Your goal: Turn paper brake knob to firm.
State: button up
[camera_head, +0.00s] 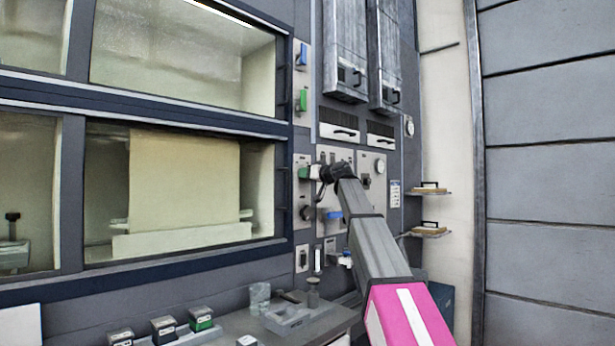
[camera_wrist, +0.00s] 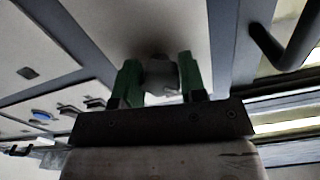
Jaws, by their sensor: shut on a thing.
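In the head view, my gripper (camera_head: 308,173) is at the narrow plate just right of the lower window, reaching in from the right. There the knob is hidden behind the fingers.
Another dark knob (camera_head: 305,213) is on the plate below. A blue handle (camera_head: 302,54) and a green handle (camera_head: 302,100) are above. A blue part (camera_head: 333,215) sits close under my arm. A dark bar handle (camera_wrist: 285,45) is nearby.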

jog(key=m, duration=1.4)
jog(key=shift+m, duration=1.9)
jog(key=o, duration=0.9)
